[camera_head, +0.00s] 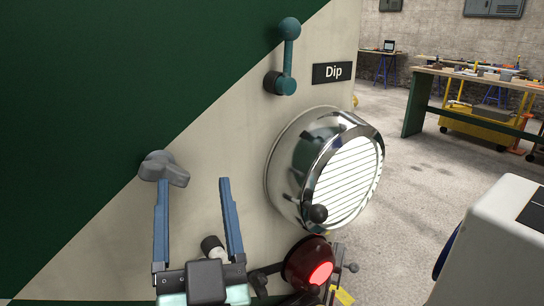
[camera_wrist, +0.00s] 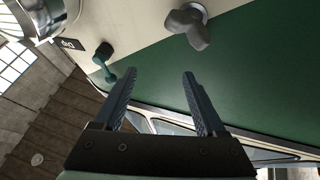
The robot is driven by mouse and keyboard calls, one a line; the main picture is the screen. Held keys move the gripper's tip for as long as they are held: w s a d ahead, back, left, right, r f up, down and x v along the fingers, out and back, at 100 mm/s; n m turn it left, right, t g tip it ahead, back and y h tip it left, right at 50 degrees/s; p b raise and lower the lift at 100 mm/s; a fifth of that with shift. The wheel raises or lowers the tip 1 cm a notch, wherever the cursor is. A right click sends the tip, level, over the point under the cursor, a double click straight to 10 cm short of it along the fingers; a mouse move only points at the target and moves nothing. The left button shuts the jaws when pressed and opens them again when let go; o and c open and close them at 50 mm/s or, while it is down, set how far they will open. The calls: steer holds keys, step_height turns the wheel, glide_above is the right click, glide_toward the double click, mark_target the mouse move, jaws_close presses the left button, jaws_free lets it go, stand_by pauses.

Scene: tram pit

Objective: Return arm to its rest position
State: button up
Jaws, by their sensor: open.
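My gripper (camera_head: 196,208) has two blue fingers, spread apart with nothing between them. In the head view it points up in front of the green and cream tram front (camera_head: 110,90). A grey knob (camera_head: 165,168) on the panel shows just above the left fingertip; I cannot tell how far the finger is from it. In the wrist view the open fingers (camera_wrist: 158,80) also show, with the grey knob (camera_wrist: 188,25) beyond them and a teal lever (camera_wrist: 105,62) to the left.
A teal lever (camera_head: 288,58) sits beside the "Dip" label (camera_head: 333,72). A round chrome headlamp (camera_head: 325,165) and a lit red lamp (camera_head: 310,265) stick out right of my gripper. A white machine (camera_head: 500,245) stands at lower right. Workbenches (camera_head: 485,80) are farther back, with open floor before them.

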steer(key=s+d+r+t+h, duration=0.2)
steer(key=d+r, duration=0.1)
steer(key=r, duration=0.5)
steer(key=s+d+r+m+t+h+p, duration=0.1)
steer(key=s+d+r+h, duration=0.15)
steer(key=r, duration=0.55)
steer(key=s+d+r+t+h, duration=0.1)
steer(key=s+d+r+t, duration=0.2)
steer(key=r, duration=0.4)
step_height(320, 180, up, 19)
steer(key=g+p, duration=0.1)
steer(key=p, duration=1.8)
steer(key=shift+w+d+r+p, duration=0.15)
steer(key=shift+w+r+p, duration=0.1)
steer(key=shift+p, duration=0.15)
steer(key=shift+f, duration=0.1)
